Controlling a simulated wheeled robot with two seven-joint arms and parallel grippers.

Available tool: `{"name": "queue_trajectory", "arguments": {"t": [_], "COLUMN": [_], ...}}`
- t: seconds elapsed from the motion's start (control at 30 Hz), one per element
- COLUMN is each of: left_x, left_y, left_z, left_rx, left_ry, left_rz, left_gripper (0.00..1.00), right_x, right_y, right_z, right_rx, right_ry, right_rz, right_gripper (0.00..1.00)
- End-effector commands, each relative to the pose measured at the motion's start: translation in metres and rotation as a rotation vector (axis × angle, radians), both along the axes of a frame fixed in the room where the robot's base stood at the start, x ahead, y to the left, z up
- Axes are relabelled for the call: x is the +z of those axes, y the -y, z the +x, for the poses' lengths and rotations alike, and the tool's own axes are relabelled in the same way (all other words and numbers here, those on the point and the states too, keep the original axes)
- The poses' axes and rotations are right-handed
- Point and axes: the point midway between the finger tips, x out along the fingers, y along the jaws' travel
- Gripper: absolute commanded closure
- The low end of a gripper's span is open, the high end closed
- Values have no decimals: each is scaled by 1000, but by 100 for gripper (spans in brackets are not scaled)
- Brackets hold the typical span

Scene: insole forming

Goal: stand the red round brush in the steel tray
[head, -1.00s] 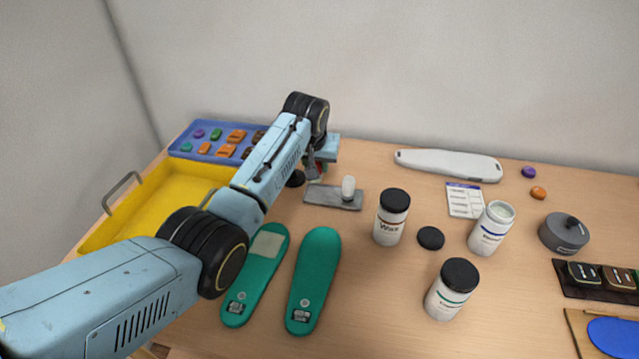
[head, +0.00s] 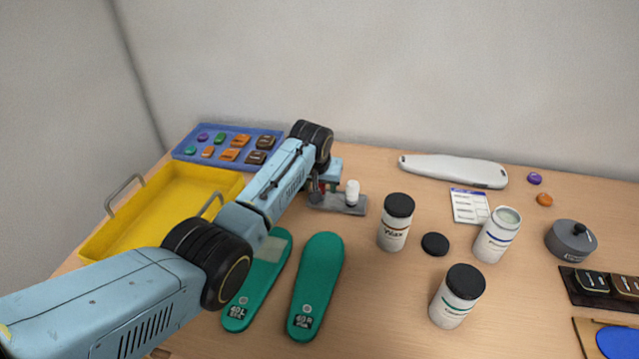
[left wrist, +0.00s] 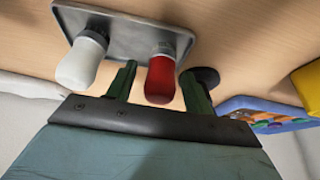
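The red round brush (left wrist: 160,80) is upright at one end of the steel tray (left wrist: 125,25), its base at the tray in the left wrist view. A white round piece (left wrist: 83,62) stands at the tray's other end; it also shows in the head view (head: 352,193). My left gripper (left wrist: 158,85) has one finger on each side of the red brush, with visible gaps, so it is open around it. In the head view my left gripper (head: 322,190) hides most of the brush at the left end of the tray (head: 345,208). My right gripper is out of view.
A black round object (left wrist: 207,76) lies close beside one finger. The yellow tray (head: 150,225) and blue tray (head: 190,153) are left. Two green insoles (head: 318,275) lie in front. A Wax jar (head: 396,225) stands right of the steel tray.

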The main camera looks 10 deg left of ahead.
Motion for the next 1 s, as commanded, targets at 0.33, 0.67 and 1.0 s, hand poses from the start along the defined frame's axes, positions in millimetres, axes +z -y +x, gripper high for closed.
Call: {"name": "queue_trajectory", "arguments": {"t": [0.33, 0.67, 1.0], "left_x": [5, 46, 99], "left_y": [0, 0, 0], "left_z": [0, -16, -39], "left_rx": [0, 0, 0], "left_ry": [2, 4, 4], "left_rz": [0, 0, 0], "left_gripper": [48, 48, 48], "right_x": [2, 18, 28], "right_y": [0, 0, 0], "right_z": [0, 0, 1], "right_rx": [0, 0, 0], "right_ry": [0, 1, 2], "right_rz": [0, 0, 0], "right_gripper": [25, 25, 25]}}
